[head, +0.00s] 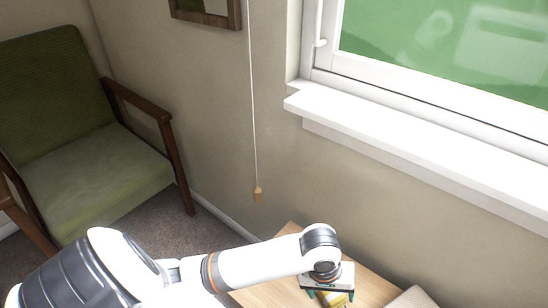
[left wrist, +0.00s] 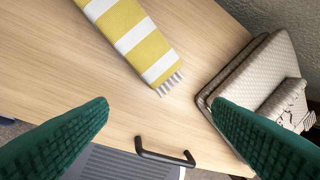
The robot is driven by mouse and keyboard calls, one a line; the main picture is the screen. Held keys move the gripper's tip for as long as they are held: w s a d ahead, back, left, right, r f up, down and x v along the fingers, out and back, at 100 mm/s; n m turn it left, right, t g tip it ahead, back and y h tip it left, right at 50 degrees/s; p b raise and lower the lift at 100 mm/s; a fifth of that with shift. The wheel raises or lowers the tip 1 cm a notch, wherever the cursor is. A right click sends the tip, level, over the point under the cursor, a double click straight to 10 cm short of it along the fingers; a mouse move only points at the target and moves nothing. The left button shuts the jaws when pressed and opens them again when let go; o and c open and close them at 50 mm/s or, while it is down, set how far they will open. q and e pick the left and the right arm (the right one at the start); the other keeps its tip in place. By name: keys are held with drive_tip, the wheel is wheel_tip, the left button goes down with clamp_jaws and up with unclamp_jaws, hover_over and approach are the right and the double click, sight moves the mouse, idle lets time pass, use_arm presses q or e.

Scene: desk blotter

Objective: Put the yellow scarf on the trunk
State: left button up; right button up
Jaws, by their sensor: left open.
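The yellow scarf (left wrist: 132,38) has white stripes and a pale fringe. It lies flat on a light wooden top in the left wrist view. A small part of it (head: 341,300) shows under my left gripper in the head view. My left gripper (left wrist: 160,106) is open and empty, its green fingers apart, with the scarf beyond the fingertips. In the head view the left gripper (head: 327,295) hangs over the wooden top and partly hides the scarf. I cannot tell for sure which thing is the trunk. My right gripper is not in view.
The wooden top (left wrist: 50,65) has bare room left of the scarf. Patterned cushion-like things (left wrist: 258,70) lie at its right. A black handle (left wrist: 165,158) and a grey ribbed surface (left wrist: 120,165) show at the near edge. A green armchair (head: 95,175) and a windowsill (head: 420,145) stand around.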

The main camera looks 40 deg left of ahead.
use_arm(q)
drive_tip(key=s+a+m+t+y, duration=0.2)
drive_tip(key=s+a+m, duration=0.5)
drive_tip(key=s, duration=0.5)
drive_tip(key=shift+s+r+m, duration=0.15)
drive_tip(key=shift+s+m, duration=0.05)
drive_tip(key=shift+m, duration=0.3)
drive_tip(key=shift+s, duration=0.1)
